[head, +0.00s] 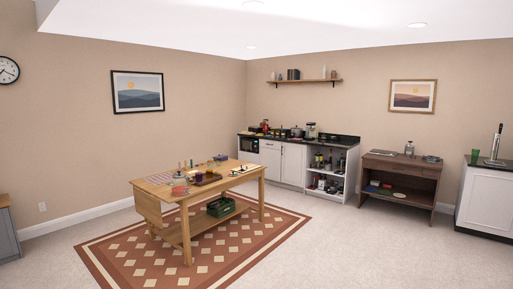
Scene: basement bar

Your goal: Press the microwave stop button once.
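A small dark-fronted appliance (249,144) sits at the left end of the white cabinet run against the far wall. It may be the microwave, but it is too small to be sure. No stop button can be made out at this distance. Neither of my grippers is in view.
The black counter (341,141) is crowded. A brown desk (401,172) stands right of it. Carpet at the front right is clear.

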